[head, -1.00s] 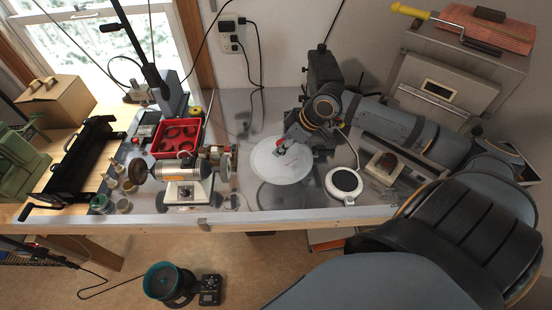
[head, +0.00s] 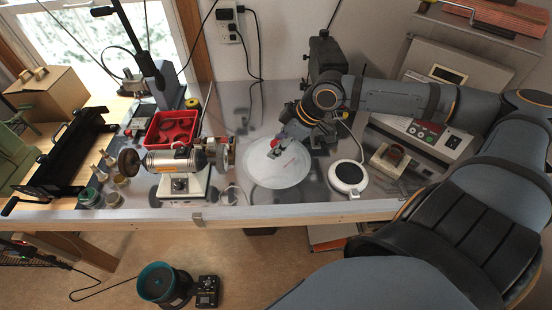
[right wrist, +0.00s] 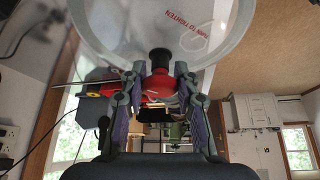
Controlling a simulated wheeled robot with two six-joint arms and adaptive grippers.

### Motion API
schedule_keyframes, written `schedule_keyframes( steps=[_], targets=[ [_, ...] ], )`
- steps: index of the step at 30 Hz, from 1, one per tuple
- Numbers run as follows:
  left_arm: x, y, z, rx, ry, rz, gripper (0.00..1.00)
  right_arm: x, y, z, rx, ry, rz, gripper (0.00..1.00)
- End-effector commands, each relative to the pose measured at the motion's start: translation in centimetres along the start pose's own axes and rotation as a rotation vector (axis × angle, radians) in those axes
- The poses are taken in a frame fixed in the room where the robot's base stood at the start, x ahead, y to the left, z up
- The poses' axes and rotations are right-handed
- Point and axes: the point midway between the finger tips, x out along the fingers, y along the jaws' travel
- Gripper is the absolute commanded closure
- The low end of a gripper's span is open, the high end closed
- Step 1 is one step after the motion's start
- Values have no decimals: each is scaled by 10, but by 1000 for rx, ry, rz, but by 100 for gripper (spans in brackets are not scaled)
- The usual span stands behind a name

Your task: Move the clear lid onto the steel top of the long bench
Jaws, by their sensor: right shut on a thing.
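The clear lid (head: 283,179) is a round, pale, see-through disc with a red knob, over the middle of the long bench's steel top (head: 290,203). My right gripper (head: 279,146) is above it, shut on the knob. In the right wrist view, the lid (right wrist: 110,28) fills the top, with red lettering, and its red and black knob (right wrist: 160,75) is between the fingers of the right gripper (right wrist: 160,95). The lid looks level and close to the steel; I cannot tell whether it touches. My left gripper is not in view.
A bench grinder or polisher (head: 178,163) and a red tray (head: 172,131) stand left of the lid. A round white plate device (head: 347,177) stands close on the right. A dark machine (head: 326,62) stands behind. Bare steel lies in front, up to the bench edge.

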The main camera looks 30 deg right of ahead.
Motion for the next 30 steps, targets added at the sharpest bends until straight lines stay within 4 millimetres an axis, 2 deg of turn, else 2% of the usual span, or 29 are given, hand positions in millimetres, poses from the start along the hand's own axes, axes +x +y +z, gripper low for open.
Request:
schedule_keyframes(
  steps=[1,2,4,10,12,19,26,30],
  targets=[
    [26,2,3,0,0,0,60,13,5,5,-3,6,4,100],
    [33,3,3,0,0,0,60,14,7,5,-3,7,3,100],
    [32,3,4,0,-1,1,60,10,14,1,3,17,4,100],
    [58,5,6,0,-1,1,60,20,26,-1,0,18,-4,100],
    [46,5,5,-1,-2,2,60,24,36,0,4,13,-7,100],
    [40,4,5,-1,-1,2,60,58,65,13,2,5,-4,100],
    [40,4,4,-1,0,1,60,66,71,17,-1,2,-1,100],
    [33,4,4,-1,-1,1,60,78,73,23,2,1,-7,100]
  ],
)
